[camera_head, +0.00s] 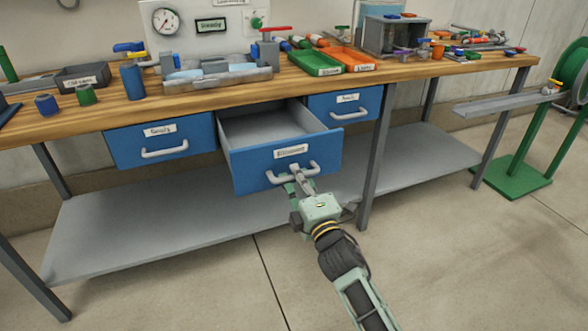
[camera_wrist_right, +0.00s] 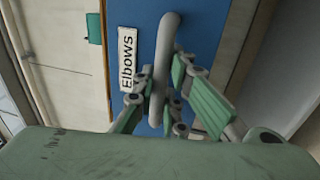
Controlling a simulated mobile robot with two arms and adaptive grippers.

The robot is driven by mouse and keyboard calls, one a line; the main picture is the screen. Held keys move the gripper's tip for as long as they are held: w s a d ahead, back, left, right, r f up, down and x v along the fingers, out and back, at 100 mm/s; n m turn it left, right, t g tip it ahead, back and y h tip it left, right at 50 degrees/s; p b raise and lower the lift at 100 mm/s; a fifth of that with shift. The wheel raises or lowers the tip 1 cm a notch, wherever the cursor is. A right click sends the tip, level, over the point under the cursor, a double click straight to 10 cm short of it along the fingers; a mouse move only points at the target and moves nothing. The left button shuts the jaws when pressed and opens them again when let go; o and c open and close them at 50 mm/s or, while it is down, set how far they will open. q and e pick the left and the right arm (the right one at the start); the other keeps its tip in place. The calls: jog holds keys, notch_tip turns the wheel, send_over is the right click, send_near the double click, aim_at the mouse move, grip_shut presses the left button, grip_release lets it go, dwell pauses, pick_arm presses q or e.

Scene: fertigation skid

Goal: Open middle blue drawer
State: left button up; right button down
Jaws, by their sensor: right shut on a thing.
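The middle blue drawer (camera_head: 258,165) under the workbench is pulled out, and its empty grey inside shows from above. It bears a white label and a grey bar handle (camera_head: 281,181). My right gripper (camera_head: 299,178) is shut on this handle. In the right wrist view the handle (camera_wrist_right: 163,70) lies between the fingers of the right gripper (camera_wrist_right: 160,95), beside the drawer's "Elbows" label (camera_wrist_right: 128,58). My left gripper is in neither view.
A left blue drawer (camera_head: 161,143) and a right blue drawer (camera_head: 344,103) flank it, both shut. A grey lower shelf (camera_head: 120,230) runs below. The wooden top (camera_head: 110,112) holds trays and fittings. A green stand (camera_head: 512,176) is at right. The floor in front is clear.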

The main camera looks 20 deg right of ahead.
jog(key=shift+s, duration=0.55)
jog(key=c, duration=1.8)
grip_release()
jog(key=shift+o, duration=0.2)
jog(key=s+f, duration=0.2)
jog(key=s, duration=0.9)
jog(key=shift+s+d+f, duration=0.2)
jog(key=shift+s+d, duration=0.05)
jog(key=shift+s, duration=0.15)
